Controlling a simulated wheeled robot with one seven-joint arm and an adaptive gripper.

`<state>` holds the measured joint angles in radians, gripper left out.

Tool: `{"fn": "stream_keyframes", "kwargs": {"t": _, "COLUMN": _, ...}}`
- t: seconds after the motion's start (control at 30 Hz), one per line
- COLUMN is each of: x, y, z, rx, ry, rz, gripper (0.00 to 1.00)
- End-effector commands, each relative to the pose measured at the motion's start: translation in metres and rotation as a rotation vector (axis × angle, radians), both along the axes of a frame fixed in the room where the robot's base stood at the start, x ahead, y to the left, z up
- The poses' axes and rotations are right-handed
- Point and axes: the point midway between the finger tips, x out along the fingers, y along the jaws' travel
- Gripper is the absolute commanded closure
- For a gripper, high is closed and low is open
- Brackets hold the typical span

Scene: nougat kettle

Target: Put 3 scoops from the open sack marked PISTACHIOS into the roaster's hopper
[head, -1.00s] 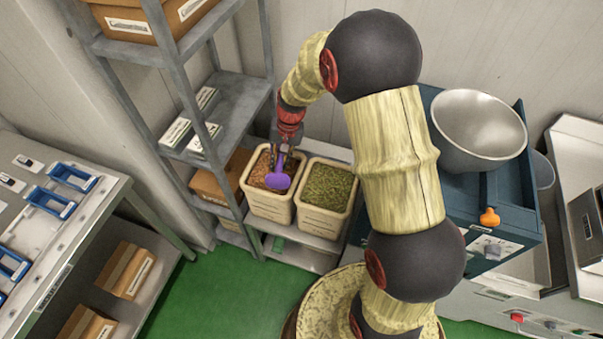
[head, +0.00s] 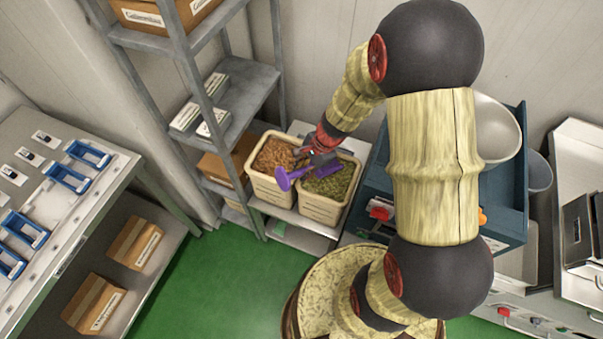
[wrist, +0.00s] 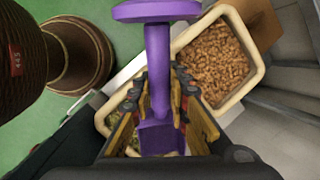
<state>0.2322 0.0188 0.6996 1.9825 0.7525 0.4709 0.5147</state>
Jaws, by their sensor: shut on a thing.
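My gripper (head: 318,157) is shut on a purple scoop (head: 283,178), which also shows in the wrist view (wrist: 158,60). The roaster (head: 376,178) is blue, to the right of the sacks. Its metal bowl-shaped hopper (head: 496,130) is partly hidden by my arm.
An open sack of brown nuts (head: 270,190) stands left of the green one, and also shows in the wrist view (wrist: 215,55). A grey shelf (head: 238,95) with boxes rises behind left. A table with blue trays (head: 88,153) is at left. Green floor (head: 225,280) is clear in front.

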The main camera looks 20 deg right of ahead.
Motion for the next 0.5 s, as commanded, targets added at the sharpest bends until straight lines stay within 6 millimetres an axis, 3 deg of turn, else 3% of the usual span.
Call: {"fn": "stream_keyframes", "kwargs": {"t": 0.5, "x": 0.004, "y": -0.020, "z": -0.023, "rx": 0.242, "ry": 0.045, "rz": -0.003, "gripper": 1.00}}
